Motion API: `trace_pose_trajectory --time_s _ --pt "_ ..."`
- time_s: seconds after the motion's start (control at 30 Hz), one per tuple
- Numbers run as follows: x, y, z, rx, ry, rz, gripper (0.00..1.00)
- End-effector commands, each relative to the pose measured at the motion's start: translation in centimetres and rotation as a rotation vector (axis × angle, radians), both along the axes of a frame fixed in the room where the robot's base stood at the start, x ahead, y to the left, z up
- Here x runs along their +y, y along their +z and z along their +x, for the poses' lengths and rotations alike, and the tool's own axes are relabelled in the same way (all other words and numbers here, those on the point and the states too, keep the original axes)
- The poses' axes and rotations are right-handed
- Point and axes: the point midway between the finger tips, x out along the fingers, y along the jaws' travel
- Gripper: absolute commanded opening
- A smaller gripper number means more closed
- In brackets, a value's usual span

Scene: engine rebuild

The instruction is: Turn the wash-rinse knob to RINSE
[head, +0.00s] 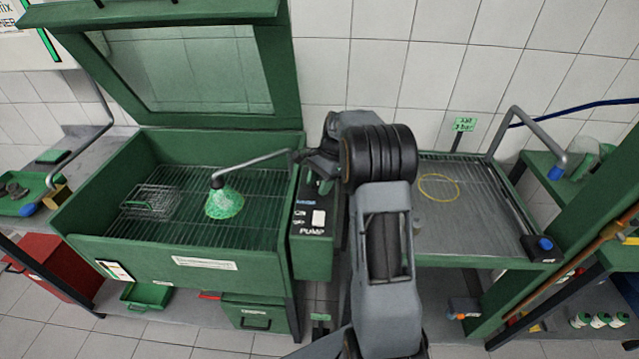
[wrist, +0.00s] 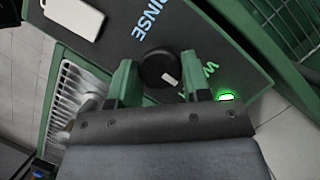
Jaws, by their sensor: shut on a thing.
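The wash-rinse knob (wrist: 156,66) is a round black knob with a white pointer mark, on the dark control panel (wrist: 205,38). In the wrist view the pointer faces the green W lettering, partly hidden by a finger. The blue RINSE lettering (wrist: 148,22) is on the knob's other side, its top end cut off by the frame. My gripper (wrist: 157,63) is shut on the knob, one green finger on each side. In the head view my gripper (head: 324,166) is over the upper part of the panel (head: 311,222) and hides the knob.
A green lamp (wrist: 226,97) glows beside the W lettering. A white switch (wrist: 74,16) is on the panel. The green wash basin (head: 170,250) stands left of the panel, with a green spray cone (head: 225,203) under a bent pipe.

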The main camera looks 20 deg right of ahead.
Motion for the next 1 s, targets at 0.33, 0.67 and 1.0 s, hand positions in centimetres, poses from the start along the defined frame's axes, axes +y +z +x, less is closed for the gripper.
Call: trace_pose_trajectory --time_s 0.33,0.67,1.0 --pt "0.0 0.16 0.04 0.001 0.072 0.0 0.2" --pt "0.07 0.25 0.19 0.002 0.342 0.001 0.2" --pt "0.22 0.17 0.29 0.001 0.667 0.001 0.2"
